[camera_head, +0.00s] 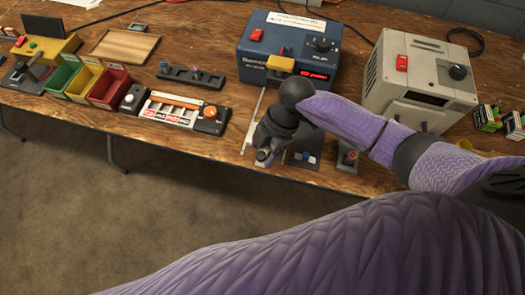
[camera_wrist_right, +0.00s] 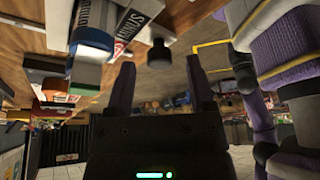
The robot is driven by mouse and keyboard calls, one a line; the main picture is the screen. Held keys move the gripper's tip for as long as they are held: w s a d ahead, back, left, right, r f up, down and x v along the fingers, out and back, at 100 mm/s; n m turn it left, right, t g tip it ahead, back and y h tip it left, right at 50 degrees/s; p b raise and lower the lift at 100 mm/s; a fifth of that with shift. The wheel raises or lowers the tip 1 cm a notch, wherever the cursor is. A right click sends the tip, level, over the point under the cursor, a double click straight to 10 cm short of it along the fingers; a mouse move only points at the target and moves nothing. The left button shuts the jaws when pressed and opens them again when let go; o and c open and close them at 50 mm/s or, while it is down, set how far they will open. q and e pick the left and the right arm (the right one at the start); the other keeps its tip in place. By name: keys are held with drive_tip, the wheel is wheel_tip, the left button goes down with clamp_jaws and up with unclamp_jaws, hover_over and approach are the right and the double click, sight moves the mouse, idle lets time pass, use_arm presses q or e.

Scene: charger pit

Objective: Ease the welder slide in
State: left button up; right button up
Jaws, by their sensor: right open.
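The blue welder (camera_head: 289,48) stands at the back of the bench, with a yellow block (camera_head: 280,63) on its front. A pale slide rail (camera_head: 252,122) runs from the welder toward the bench's front edge. My right gripper (camera_head: 264,155) is over the front end of this rail and hides part of it. In the right wrist view, my right gripper (camera_wrist_right: 160,78) has its two fingers apart. A dark round knob (camera_wrist_right: 160,52) shows beyond the gap between them, and I see no contact. My left gripper is out of view.
A grey box machine (camera_head: 421,75) stands right of the welder. A small dark stand (camera_head: 347,160) is close to my right arm at the front edge. Left are a switch panel (camera_head: 174,109), coloured bins (camera_head: 111,86) and a wooden tray (camera_head: 124,47).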

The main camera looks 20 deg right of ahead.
drive_tip(key=shift+a+f, duration=0.15)
drive_tip(key=shift+f, duration=0.2)
clamp_jaws()
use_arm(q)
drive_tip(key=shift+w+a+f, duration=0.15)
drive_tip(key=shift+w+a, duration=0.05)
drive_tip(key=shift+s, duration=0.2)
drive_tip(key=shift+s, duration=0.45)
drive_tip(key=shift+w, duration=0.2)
